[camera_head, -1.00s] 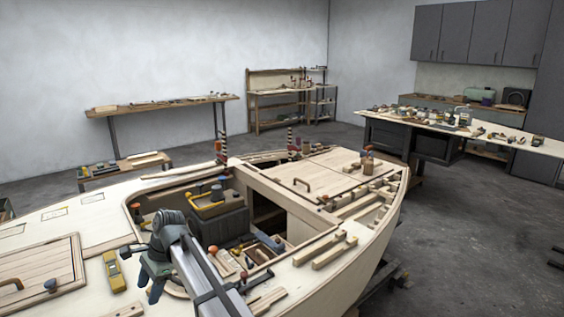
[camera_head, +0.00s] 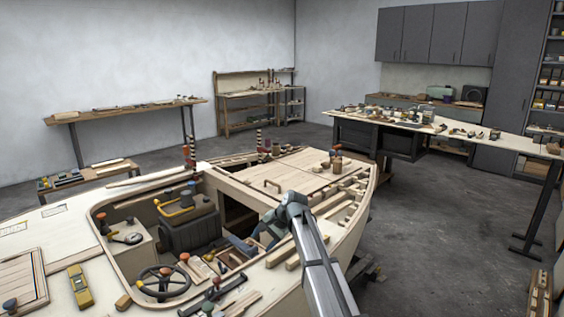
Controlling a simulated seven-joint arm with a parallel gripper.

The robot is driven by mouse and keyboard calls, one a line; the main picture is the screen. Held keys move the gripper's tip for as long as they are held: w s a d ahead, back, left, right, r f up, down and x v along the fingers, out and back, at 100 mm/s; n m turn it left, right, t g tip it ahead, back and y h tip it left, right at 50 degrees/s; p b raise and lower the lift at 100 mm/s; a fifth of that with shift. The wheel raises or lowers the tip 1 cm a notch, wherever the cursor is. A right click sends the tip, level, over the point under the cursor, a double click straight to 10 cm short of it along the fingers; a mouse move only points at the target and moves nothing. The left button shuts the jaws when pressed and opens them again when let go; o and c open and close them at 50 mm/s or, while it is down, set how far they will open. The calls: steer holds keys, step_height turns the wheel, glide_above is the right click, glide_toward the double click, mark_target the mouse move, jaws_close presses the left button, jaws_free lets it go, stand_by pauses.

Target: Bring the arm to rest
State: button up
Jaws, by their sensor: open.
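My gripper (camera_head: 252,244) is open, with nothing visible between its fingers. It hangs at the end of my grey arm (camera_head: 318,262), which reaches in from the bottom right and bends down to the left. The fingers are over the right side of the cockpit opening of the plywood hull (camera_head: 345,235), beside wooden strips on the side deck. I cannot tell how high above the hull they are.
In the cockpit are a black seat (camera_head: 188,228), a steering wheel (camera_head: 163,283) and loose tools. A yellow tool (camera_head: 80,286) lies on the left deck. Wooden blocks (camera_head: 335,203) line the right deck. A long workbench (camera_head: 480,140) stands behind; open floor lies to the right.

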steer(key=w+d+f+t+h, duration=0.1)
steer(key=w+d, duration=0.2)
steer(key=d, duration=0.9)
steer(key=w+d+t, duration=0.2)
steer(key=d, duration=1)
steer(key=s+d+f, duration=0.3)
steer(key=d+f, duration=0.2)
steer(key=f, duration=0.2)
steer(key=s+a+f+n+g+h, duration=0.1)
steer(key=s+a+f+g, duration=0.15)
steer(key=s+f, duration=1.1)
steer(key=s+a+f+n+g+h, duration=0.1)
steer(key=s+a+f+n+g, duration=0.15)
steer(key=s+f, duration=1.1)
steer(key=s+f+g+h, duration=0.1)
steer(key=s+f, duration=0.4)
steer(key=s, duration=0.6)
steer(key=s+f+n+g+h, duration=0.1)
steer(key=s+f+g, duration=0.2)
steer(key=s, duration=0.8)
steer(key=s+f+n+g+h, duration=0.1)
steer(key=s+f+g, duration=0.2)
steer(key=s+f, duration=0.4)
steer(key=s, duration=0.5)
steer(key=shift+a, duration=0.35)
steer(key=shift+s+n, duration=0.1)
steer(key=shift+n, duration=0.15)
